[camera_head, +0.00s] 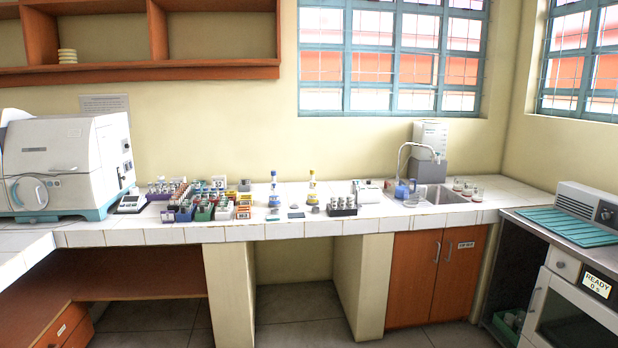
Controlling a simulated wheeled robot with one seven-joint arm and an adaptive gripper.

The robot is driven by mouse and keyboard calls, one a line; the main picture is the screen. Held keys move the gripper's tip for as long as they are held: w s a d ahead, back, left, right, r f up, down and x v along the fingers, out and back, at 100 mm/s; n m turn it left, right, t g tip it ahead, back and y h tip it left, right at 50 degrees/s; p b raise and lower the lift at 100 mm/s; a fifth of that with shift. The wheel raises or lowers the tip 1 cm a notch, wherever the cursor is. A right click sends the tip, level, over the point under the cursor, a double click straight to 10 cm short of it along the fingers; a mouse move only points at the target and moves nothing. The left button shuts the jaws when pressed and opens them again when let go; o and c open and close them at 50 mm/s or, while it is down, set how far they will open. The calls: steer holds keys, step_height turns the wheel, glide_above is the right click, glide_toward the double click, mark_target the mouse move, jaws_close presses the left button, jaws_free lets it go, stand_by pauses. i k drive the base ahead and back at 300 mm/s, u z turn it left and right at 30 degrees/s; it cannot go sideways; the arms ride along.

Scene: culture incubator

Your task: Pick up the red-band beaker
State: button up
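Several small clear beakers (477,194) stand close together on the white tiled counter (405,219), just right of the sink. Reddish marks show on or in them, but they are too small for me to tell which one has the red band. My gripper is not in view, and no part of my arm shows.
The sink (442,195) with a curved tap lies left of the beakers. Tube racks (343,206) and bottles crowd the middle of the counter. On the right stands an incubator (577,303) with a "READY" display and a teal mat (566,227) on top. A big white machine (66,160) stands left.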

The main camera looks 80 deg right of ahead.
mark_target(477, 196)
steer(key=z, duration=0.8)
steer(key=k, duration=1.05)
steer(key=z, duration=1.45)
steer(key=i, duration=0.75)
steer(key=z, duration=1.3)
steer(key=i, duration=2.3)
steer(key=z, duration=0.05)
